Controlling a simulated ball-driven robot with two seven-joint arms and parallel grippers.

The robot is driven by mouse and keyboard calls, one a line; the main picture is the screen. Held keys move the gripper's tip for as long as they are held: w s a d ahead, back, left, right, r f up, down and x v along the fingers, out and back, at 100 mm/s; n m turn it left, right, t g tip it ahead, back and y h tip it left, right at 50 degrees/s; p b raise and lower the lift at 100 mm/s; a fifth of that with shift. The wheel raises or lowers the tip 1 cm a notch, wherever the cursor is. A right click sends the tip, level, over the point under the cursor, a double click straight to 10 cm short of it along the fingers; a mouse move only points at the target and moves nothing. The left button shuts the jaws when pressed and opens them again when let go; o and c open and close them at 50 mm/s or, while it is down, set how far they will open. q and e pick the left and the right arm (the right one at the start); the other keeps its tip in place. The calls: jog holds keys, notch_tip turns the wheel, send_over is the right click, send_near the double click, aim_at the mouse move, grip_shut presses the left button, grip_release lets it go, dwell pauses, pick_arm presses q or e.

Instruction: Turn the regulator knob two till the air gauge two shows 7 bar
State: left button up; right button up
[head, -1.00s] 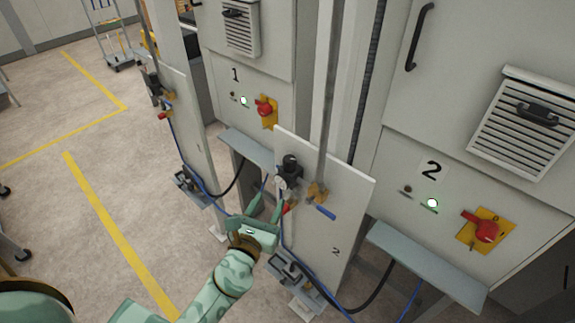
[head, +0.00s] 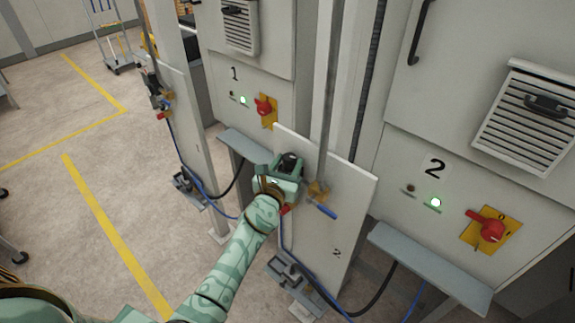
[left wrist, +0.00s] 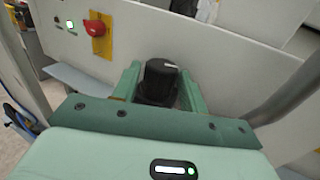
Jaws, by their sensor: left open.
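The regulator knob two (head: 291,160) is a black knob on the upper left part of the panel marked 2 (head: 338,205). In the left wrist view the knob (left wrist: 161,80) stands between the two green fingers of my left gripper (left wrist: 158,82), with a pale mark on its top. The left gripper (head: 283,168) is open around the knob; whether a finger touches it I cannot tell. The air gauge two is hidden behind my gripper in the head view. My right gripper is not in view.
A blue-handled valve (head: 320,208) sits right of the knob on the same panel. A grey post (head: 331,100) rises behind it. Cabinet 2 with a red switch (head: 487,228) stands at the right. Open floor (head: 65,220) lies to the left.

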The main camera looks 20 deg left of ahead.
pick_arm(q)
jog(key=c, duration=0.7)
jog(key=shift+h, duration=0.3)
jog(key=shift+a+f+m+h+b, duration=0.15)
jog(key=shift+f+m+h+b, duration=0.05)
jog(key=shift+m+h+b, duration=0.75)
jog(key=m+h+b, duration=0.1)
jog(key=h+b, duration=0.1)
jog(key=b, duration=0.1)
jog(key=m+g+h+b, duration=0.1)
jog(key=h+b, duration=0.1)
jog(key=b, duration=0.1)
jog(key=m+g+h+b, duration=0.1)
jog(key=m+h+b, duration=0.1)
jog(key=b, duration=0.1)
jog(key=shift+a+f+h, duration=0.2)
jog(key=shift+a+h, duration=0.05)
jog(key=shift+h, duration=0.1)
jog(key=shift+r+m+g+h+b, duration=0.3)
jog(key=shift+m+h+b, duration=0.2)
jog(key=shift+b, duration=0.45)
jog(key=shift+w, duration=0.1)
jog(key=o, duration=0.7)
